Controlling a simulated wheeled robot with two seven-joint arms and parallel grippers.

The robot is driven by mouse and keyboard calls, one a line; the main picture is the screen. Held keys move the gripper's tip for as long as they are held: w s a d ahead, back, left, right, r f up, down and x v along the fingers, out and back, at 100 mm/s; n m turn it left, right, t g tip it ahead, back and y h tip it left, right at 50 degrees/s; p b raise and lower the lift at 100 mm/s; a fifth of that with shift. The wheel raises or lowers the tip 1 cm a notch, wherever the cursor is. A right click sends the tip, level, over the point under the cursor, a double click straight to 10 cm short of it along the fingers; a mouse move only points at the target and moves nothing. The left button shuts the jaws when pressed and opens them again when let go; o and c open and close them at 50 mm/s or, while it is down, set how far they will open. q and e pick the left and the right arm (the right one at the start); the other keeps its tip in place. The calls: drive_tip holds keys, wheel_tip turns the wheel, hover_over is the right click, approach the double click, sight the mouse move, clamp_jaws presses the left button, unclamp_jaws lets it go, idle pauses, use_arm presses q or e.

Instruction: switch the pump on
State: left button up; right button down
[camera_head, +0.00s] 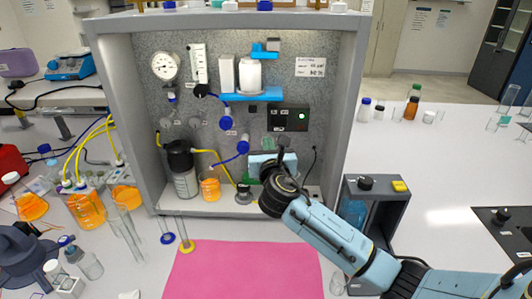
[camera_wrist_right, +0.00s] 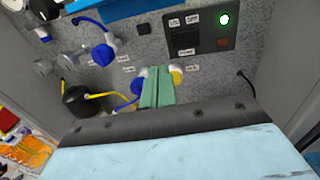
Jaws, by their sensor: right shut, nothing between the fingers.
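The pump's black control panel (camera_head: 289,117) is on the back wall of the grey rig cabinet, with a bright green lamp lit at its right. In the right wrist view, the panel (camera_wrist_right: 200,32) shows a dark switch (camera_wrist_right: 186,39) at its left, between small labels. The switch position is too small to tell. My right gripper (camera_head: 265,168) is inside the cabinet, below the panel. Its green fingers (camera_wrist_right: 157,87) are shut together with nothing between them, below the switch and apart from the panel. My left gripper is not in view.
A black-capped bottle (camera_head: 184,172) and an orange beaker (camera_head: 209,188) stand on the cabinet floor at left. Blue valves (camera_head: 225,122) and a gauge (camera_head: 165,66) are on the back wall. A grey stand (camera_head: 376,190) is right of the cabinet. A pink mat (camera_head: 245,270) lies in front.

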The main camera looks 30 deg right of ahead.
drive_tip(key=s+a, duration=0.2)
drive_tip(key=s, duration=0.1)
drive_tip(key=shift+a, duration=0.35)
drive_tip(key=shift+s, duration=0.1)
